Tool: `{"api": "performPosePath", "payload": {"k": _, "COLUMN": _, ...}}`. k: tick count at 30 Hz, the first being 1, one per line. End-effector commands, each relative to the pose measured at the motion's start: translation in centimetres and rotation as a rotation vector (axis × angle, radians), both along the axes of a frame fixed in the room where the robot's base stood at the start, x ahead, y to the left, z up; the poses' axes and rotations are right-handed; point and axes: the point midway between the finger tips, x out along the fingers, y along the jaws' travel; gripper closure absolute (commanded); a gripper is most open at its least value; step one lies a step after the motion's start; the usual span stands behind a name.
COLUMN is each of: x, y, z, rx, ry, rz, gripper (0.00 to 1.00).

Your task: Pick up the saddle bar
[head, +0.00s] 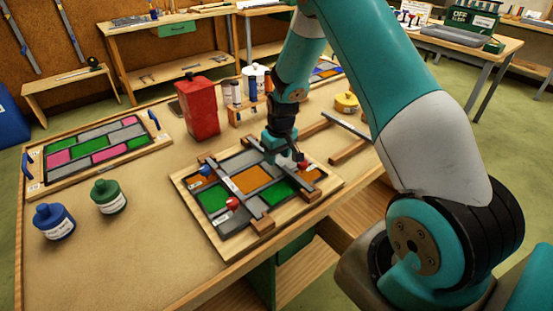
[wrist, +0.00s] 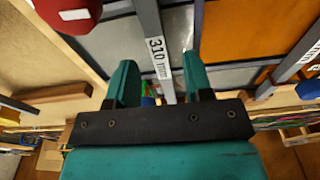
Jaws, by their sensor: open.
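A flat grey metal bar marked "310 mm", which looks like a saddle bar (wrist: 146,18), runs up the wrist view over the leaded panel. It passes between the two teal fingers of my gripper (wrist: 161,85), which is open. I cannot tell how far below the fingertips the bar lies. In the head view, my gripper (head: 284,155) points down over the far right part of the panel frame (head: 187,192) and hides part of what is under it. Another grey bar (head: 236,192) crosses the panel's left part. A further grey bar (head: 347,125) lies across wooden rests at the right.
A red container (head: 199,108) stands behind the panel, and a rack of tubes (head: 235,97) beside it. A red piece (head: 232,203) sits on the panel. Blue (head: 54,221) and green (head: 108,196) bottles and a second panel (head: 97,147) are at left.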

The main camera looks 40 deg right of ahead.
Motion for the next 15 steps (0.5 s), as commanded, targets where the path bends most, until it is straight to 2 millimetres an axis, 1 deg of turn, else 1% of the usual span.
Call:
{"api": "performPosePath", "payload": {"k": 1, "x": 0.0, "y": 0.0, "z": -0.5, "rx": 0.001, "ry": 0.002, "rz": 0.000, "gripper": 0.53}}
{"api": "performPosePath", "payload": {"k": 4, "x": 0.2, "y": 0.0, "z": -1.3, "rx": 0.000, "ry": 0.001, "rz": 0.000, "gripper": 0.53}}
{"api": "performPosePath", "payload": {"k": 11, "x": 0.2, "y": 0.0, "z": -1.6, "rx": 0.000, "ry": -0.001, "rz": 0.000, "gripper": 0.53}}
{"api": "performPosePath", "payload": {"k": 14, "x": 0.2, "y": 0.0, "z": -1.6, "rx": 0.000, "ry": -0.001, "rz": 0.000, "gripper": 0.74}}
{"api": "performPosePath", "payload": {"k": 15, "x": 0.2, "y": 0.0, "z": -1.5, "rx": 0.000, "ry": -0.001, "rz": 0.000, "gripper": 0.83}}
